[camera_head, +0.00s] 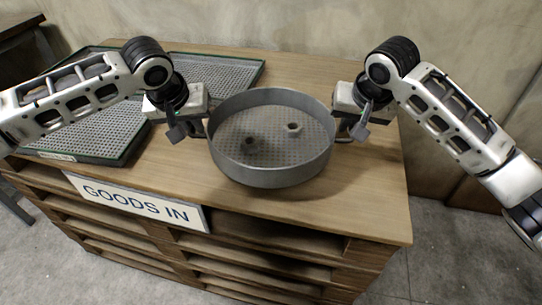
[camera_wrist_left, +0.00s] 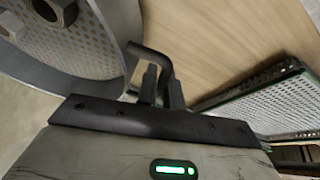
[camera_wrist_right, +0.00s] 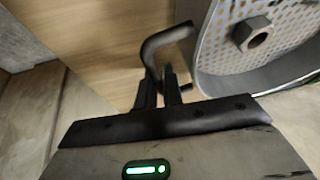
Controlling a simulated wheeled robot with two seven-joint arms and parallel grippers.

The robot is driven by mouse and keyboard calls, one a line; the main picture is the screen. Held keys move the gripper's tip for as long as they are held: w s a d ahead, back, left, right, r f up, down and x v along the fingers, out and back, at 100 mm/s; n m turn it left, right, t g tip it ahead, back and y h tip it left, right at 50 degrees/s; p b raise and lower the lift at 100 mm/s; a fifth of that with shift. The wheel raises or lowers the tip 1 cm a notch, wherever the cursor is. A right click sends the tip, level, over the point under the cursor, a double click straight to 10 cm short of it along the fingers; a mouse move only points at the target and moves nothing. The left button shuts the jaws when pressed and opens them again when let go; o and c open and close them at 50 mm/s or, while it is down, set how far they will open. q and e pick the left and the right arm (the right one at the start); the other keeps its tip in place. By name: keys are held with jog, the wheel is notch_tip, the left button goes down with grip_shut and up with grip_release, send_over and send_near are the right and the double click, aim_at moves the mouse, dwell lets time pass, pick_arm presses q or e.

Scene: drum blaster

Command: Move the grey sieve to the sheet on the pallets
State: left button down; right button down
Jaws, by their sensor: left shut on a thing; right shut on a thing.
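The grey sieve (camera_head: 272,172) is a round pan with a perforated floor, between my two grippers over the wooden top in the head view. Two nut-like parts lie in it, a light one (camera_head: 293,128) and a dark one (camera_head: 251,143). My left gripper (camera_head: 192,130) is shut on the sieve's left handle (camera_wrist_left: 156,54). My right gripper (camera_head: 347,130) is shut on its right handle (camera_wrist_right: 165,38). The sieve looks about level; I cannot tell for sure whether it is clear of the wood.
The wooden stand (camera_head: 365,205) bears a "GOODS IN" sign (camera_head: 137,201) on its front. Perforated trays with green edges (camera_head: 85,128) cover its left and back. Bare wood lies in front and right of the sieve. A wall (camera_head: 290,30) stands close behind.

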aim_at(202, 150)
pick_arm(q)
jog(key=shift+a+f, duration=0.1)
jog(key=shift+a, duration=0.05)
pick_arm(e)
jog(key=shift+d, duration=0.15)
